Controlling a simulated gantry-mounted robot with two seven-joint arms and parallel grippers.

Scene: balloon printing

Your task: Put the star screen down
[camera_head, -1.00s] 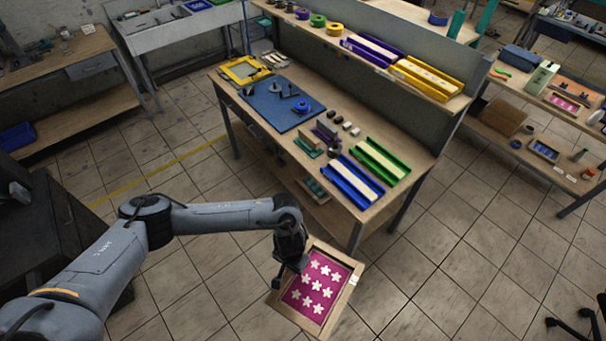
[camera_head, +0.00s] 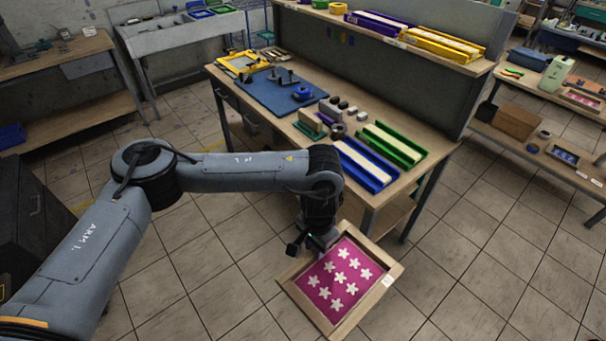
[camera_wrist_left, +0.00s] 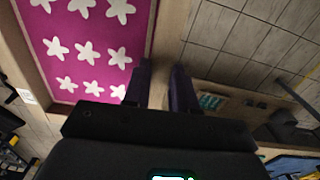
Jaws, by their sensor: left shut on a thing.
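The star screen (camera_head: 341,277) is a wooden frame around a magenta panel with several white stars. My left gripper (camera_head: 318,241) is shut on its wooden edge and holds it in the air, tilted, in front of the workbench. In the left wrist view the star screen (camera_wrist_left: 88,45) fills the upper left. The two dark fingers of my left gripper (camera_wrist_left: 160,88) close around the frame's side bar there. My right gripper is not in view.
The workbench (camera_head: 262,112) stands behind the screen. It carries a blue mat (camera_head: 262,92), a yellow frame (camera_head: 240,62), a blue tray (camera_head: 365,165) and a green tray (camera_head: 396,146) at its near end. A shelf above holds more trays. Tiled floor lies open to the right.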

